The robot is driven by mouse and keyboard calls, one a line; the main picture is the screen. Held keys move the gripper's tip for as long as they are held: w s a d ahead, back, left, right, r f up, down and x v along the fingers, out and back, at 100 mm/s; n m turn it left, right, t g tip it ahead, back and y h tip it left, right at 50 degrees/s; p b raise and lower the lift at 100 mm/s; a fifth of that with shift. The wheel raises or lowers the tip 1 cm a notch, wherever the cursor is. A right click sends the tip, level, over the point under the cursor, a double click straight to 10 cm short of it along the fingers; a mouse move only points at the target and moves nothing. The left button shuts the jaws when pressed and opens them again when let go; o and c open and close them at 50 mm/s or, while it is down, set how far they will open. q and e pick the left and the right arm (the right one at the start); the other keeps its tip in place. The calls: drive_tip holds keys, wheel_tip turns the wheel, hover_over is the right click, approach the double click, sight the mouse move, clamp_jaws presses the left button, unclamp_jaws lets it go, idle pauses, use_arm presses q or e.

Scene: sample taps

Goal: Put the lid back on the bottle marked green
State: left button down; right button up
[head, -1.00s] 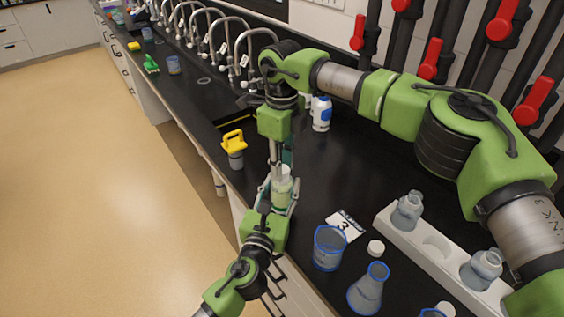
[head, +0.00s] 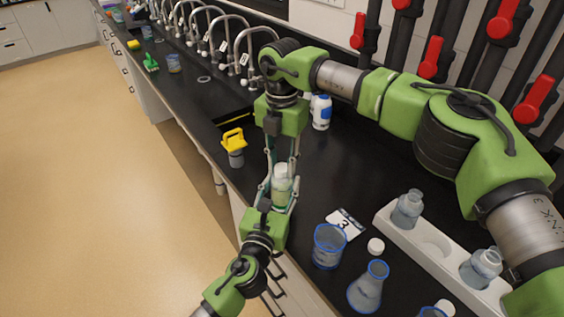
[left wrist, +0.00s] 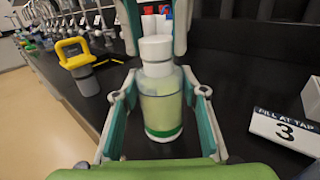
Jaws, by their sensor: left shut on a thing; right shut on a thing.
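The bottle with the green band (left wrist: 163,115) stands upright between the fingers of my left gripper (head: 280,196), which is shut on its sides. It holds pale yellowish liquid and also shows in the head view (head: 282,190). A white lid (left wrist: 156,48) sits at the bottle's mouth, upright and in line with it. My right gripper (head: 282,166) comes down from above and is shut on the lid, one finger on each side. Whether the lid is threaded on cannot be told. Whether the bottle's base touches the counter is unclear.
A card reading "Fill at tap 3" (left wrist: 287,128), a blue-rimmed beaker (head: 329,247), a flask (head: 368,290) and a loose white cap (head: 376,246) are close at the right. A white rack (head: 455,280) holds bottles. A yellow-handled item (head: 234,146) stands left, near the counter edge.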

drive_tip(key=m, duration=0.3)
drive_tip(key=shift+m, duration=0.3)
drive_tip(key=m, duration=1.4)
drive_tip(key=shift+w+m, duration=0.1)
drive_tip(key=shift+m, duration=0.3)
drive_tip(key=o, duration=0.7)
